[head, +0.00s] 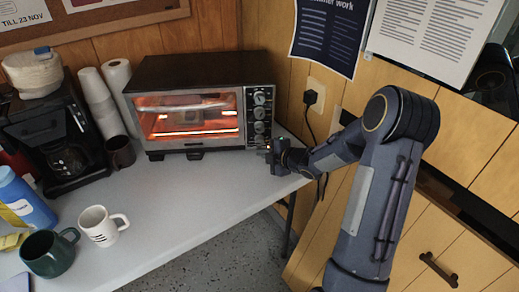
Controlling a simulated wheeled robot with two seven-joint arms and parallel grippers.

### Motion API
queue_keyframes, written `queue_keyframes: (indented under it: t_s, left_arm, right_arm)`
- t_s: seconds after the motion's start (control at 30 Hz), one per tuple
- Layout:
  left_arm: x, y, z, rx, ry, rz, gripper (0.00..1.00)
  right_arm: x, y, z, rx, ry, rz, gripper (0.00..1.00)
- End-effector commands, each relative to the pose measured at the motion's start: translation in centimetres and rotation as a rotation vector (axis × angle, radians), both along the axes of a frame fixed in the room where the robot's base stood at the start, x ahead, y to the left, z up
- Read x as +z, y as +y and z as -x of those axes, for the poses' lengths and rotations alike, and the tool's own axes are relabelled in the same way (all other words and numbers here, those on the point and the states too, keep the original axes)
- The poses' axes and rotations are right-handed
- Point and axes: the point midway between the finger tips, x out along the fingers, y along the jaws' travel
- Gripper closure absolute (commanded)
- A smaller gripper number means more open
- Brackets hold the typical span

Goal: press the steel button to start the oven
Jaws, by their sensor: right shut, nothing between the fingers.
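The toaster oven (194,103) stands at the back of the table, black on top with a steel front. Orange glow and bright bars show behind its glass door. Its control panel (248,116) on the right carries a column of round knobs (259,98). A small steel button (259,139) seems to sit at the foot of this column, too small to see clearly. My right gripper (268,149) is shut and empty, close to the lower right corner of the panel. I cannot tell whether its tips touch the button. My left gripper is not in view.
A coffee maker (56,135), stacked paper cups (100,100) and a dark mug (120,152) stand left of the oven. A white mug (99,227), green mug (47,254) and blue bottle (24,200) stand at front left. The table's middle is clear.

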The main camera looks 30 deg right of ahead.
Motion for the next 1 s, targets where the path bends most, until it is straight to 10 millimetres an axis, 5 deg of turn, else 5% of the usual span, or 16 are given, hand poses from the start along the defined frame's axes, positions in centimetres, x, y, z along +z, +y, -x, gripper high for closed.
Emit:
queue_keyframes:
  t_s: [1.0]
  left_arm:
    - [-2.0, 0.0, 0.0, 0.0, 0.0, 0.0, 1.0]
  right_arm:
    - [-0.2, 1.3, 2.9, -0.001, -0.001, 0.0, 1.0]
